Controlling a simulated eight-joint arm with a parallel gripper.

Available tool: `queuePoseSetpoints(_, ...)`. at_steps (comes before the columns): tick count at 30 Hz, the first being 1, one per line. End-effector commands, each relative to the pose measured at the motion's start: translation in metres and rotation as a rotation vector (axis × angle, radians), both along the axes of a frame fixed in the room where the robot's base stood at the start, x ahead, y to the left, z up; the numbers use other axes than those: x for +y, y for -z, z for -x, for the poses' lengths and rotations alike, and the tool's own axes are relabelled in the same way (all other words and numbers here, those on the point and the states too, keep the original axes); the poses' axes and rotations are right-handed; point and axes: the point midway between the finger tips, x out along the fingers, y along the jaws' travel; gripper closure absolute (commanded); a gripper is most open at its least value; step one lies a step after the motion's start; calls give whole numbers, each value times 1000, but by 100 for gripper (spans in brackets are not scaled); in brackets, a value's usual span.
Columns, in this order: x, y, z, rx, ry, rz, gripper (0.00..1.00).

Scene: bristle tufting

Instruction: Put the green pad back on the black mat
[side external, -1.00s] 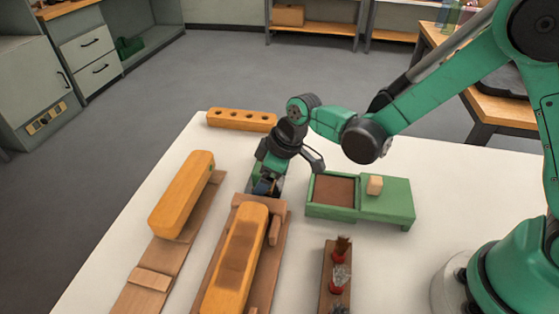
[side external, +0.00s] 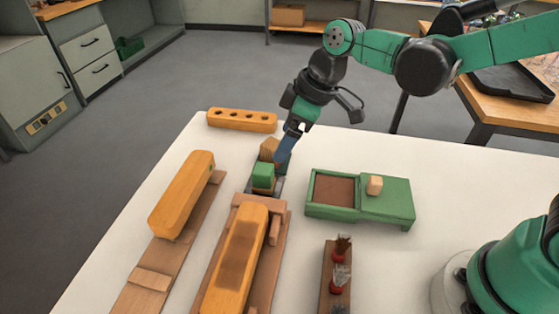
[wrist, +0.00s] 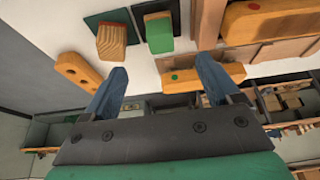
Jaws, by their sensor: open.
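The green pad (side external: 263,174) is a small block with a green top and a wooden lower part. It stands on a dark mat (side external: 278,188) beyond the middle wooden stand in the side view. In the wrist view the pad (wrist: 160,36) rests over the dark grey-black mat (wrist: 138,20). My gripper (side external: 284,156) is open, above and just right of the pad, pointing down. In the wrist view its blue fingers (wrist: 163,85) are spread with nothing between them. The fingers partly cover the area behind the pad in the side view.
A wooden block (side external: 268,148) stands beside the pad; it also shows on a dark green mat in the wrist view (wrist: 112,38). A holed orange bar (side external: 241,120) lies behind. A green box (side external: 385,203) stands right, brushes (side external: 340,273) in front.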

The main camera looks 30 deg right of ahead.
Motion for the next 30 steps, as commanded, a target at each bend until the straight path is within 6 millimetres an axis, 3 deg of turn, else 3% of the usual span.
queuePoseSetpoints(8, -18, -18, 13, -20, 101, -1, 17)
queuePoseSetpoints(13, -56, -30, 40, -83, 379, -17, 17)
queuePoseSetpoints(19, -90, -30, 69, -169, 664, -59, 17)
queuePoseSetpoints(24, -103, -27, 79, -208, 772, -83, 17)
queuePoseSetpoints(30, -104, -27, 80, -213, 786, -88, 17)
